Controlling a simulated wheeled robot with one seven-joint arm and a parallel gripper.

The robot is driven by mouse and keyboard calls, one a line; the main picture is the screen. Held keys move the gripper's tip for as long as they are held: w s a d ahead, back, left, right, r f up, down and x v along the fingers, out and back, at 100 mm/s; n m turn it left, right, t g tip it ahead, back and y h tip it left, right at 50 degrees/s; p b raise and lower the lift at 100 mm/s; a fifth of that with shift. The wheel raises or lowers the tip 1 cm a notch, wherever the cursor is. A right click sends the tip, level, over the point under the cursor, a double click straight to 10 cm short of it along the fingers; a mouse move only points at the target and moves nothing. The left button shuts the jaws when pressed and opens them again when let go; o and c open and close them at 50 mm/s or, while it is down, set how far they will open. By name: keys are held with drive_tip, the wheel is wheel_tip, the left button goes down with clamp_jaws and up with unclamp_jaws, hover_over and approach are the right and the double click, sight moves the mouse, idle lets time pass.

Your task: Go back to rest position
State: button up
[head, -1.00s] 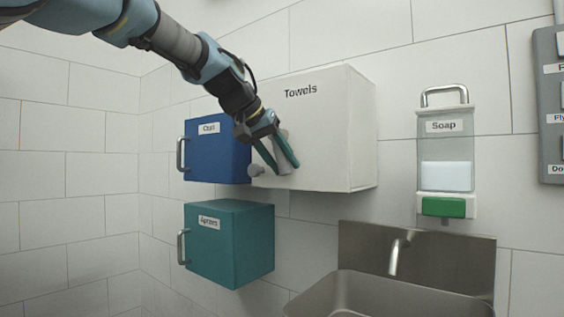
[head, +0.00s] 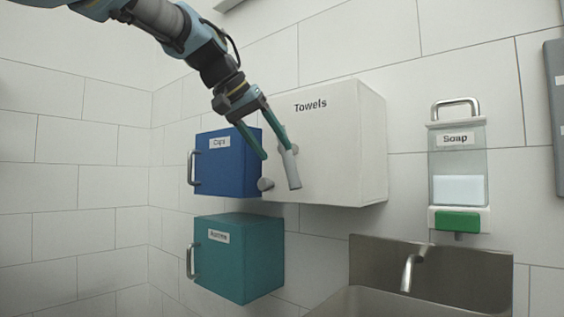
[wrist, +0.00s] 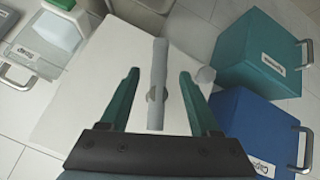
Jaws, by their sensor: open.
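My gripper (head: 277,153) is open and empty, in front of the white Towels box (head: 345,150) on the wall. Its two teal fingers point down towards the box's grey bar handle (head: 292,168). In the wrist view the handle (wrist: 158,85) appears between the open fingers (wrist: 158,74), with space on both sides. I cannot tell how far the fingertips are from it in depth. No rest position is marked in view.
A grey rounded piece (head: 265,184) sits by the Towels box's lower left corner. A soap dispenser (head: 458,170) and a metal sink (head: 440,275) are at the right.

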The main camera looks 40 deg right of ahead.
drive_tip(key=shift+v, duration=0.8)
drive_tip(key=w+a+f+n+t+y, duration=0.15)
drive_tip(key=w+a+f, duration=0.25)
drive_tip(key=a+f, duration=0.4)
drive_tip(key=w+a+f+n+y, duration=0.25)
drive_tip(key=w+a+f, duration=0.2)
drive_tip(key=f, duration=0.45)
drive_tip(key=w+a+f+n+t+y, duration=0.15)
drive_tip(key=w+a+f, duration=0.25)
drive_tip(key=a+f, duration=0.4)
drive_tip(key=s+a+f+n+g+y, duration=0.1)
drive_tip(key=s+a+f+n+y, duration=0.1)
drive_tip(key=s+a+f, duration=0.6)
drive_tip(key=s+a+f+n+g+y, duration=0.1)
drive_tip(key=s+a+f+n+g, duration=0.15)
drive_tip(key=a+f, duration=0.95)
wheel_tip(320, 180, up, 14)
drive_tip(key=t+p, duration=0.1)
drive_tip(key=p, duration=1.2)
drive_tip(key=shift+p, duration=0.4)
drive_tip(key=shift+s+d, duration=0.1)
drive_tip(key=shift+s, duration=0.05)
